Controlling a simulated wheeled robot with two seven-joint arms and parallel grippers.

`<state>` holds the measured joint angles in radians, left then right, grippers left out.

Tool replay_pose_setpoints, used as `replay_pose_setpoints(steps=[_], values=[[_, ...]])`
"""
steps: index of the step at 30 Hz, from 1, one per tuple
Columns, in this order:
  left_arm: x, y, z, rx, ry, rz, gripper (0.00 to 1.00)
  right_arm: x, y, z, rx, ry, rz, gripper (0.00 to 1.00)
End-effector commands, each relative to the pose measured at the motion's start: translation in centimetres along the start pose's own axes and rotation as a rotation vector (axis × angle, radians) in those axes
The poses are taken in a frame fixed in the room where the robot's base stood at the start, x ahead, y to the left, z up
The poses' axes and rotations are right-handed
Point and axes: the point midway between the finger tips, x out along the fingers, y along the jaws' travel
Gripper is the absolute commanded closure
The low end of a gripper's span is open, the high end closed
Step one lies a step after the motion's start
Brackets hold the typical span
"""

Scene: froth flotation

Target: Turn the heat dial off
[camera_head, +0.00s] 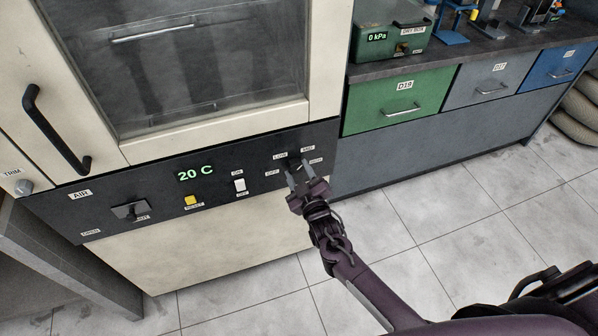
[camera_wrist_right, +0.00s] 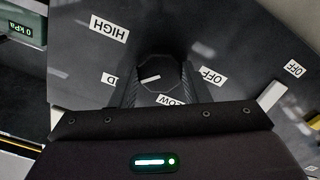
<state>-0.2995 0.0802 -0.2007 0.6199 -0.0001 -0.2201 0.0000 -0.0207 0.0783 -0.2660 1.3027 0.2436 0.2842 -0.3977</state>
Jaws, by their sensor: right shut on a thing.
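The heat dial (camera_wrist_right: 158,74) is a dark round knob on the black control panel (camera_head: 60,205). In the right wrist view it sits between the fingers of my right gripper (camera_wrist_right: 160,85), which is shut on it. Its white pointer mark lies on the left side, towards a partly hidden label ending in D. The OFF label (camera_wrist_right: 211,76) is to the right of the dial, LOW is below it and HIGH is up left. In the head view my right gripper (camera_head: 299,174) reaches the panel's right end and partly hides the dial. My left gripper is not in view.
The panel also has a green 20 C display (camera_head: 196,172), a yellow reset button (camera_head: 191,202), a white on/off switch (camera_head: 240,185) and an air knob (camera_head: 130,211). A glass-fronted cabinet (camera_head: 210,65) is above. Drawers (camera_head: 398,98) stand right. Tiled floor in front is open.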

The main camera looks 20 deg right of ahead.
Motion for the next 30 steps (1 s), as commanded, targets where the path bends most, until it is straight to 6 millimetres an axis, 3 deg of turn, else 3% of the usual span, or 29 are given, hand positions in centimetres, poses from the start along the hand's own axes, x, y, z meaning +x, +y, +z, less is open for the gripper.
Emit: replay_pose_setpoints(steps=[30], values=[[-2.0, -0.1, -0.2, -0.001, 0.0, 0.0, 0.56, 0.0, 0.1, 0.0, -0.969, 0.0, -0.002, 0.81]])
